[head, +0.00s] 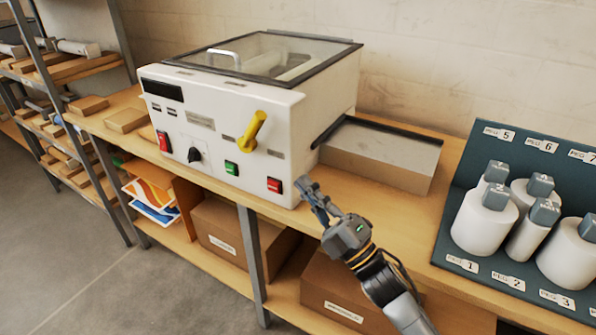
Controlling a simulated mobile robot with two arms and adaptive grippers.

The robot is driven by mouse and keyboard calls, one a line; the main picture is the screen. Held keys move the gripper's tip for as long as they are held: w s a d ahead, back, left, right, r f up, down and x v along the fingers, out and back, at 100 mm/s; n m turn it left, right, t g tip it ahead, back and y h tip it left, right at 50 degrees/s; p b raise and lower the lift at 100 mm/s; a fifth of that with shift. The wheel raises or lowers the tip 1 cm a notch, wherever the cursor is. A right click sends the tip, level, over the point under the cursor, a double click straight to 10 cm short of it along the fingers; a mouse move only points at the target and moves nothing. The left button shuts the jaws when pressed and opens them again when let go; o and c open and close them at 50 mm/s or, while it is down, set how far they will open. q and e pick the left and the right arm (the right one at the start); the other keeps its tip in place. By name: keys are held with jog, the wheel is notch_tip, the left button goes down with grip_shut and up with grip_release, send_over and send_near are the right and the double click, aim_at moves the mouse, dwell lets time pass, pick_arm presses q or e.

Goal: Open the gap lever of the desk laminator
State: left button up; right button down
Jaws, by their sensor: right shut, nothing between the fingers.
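The desk laminator (218,113) is a white box with a dark-framed clear lid, standing on the wooden bench. Its yellow gap lever (251,131) sticks out of the front panel, right of centre, with its free end tilted up and to the right. My right gripper (308,187) is shut and empty, just in front of the bench edge, below and to the right of the lever, near the laminator's lower right corner. It appears apart from the lever. My left gripper is not in view.
The front panel also has a dark knob (194,155), a green button (231,168) and red switches (274,185). A grey-topped tray (380,152) is right of the laminator. A peg rack (462,215) with white cylinders stands further right. Boxes (230,228) fill the lower shelf.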

jog(key=p, duration=0.3)
send_near(253, 131)
jog(key=x, duration=0.3)
jog(key=d+x, duration=0.1)
jog(key=x, duration=0.1)
jog(key=shift+w+a+r, duration=0.15)
jog(key=shift+w+r, duration=0.3)
jog(key=shift+r, duration=0.05)
jog(key=shift+w+a+r, duration=0.15)
jog(key=shift+w+a, duration=0.15)
jog(key=shift+w, duration=0.05)
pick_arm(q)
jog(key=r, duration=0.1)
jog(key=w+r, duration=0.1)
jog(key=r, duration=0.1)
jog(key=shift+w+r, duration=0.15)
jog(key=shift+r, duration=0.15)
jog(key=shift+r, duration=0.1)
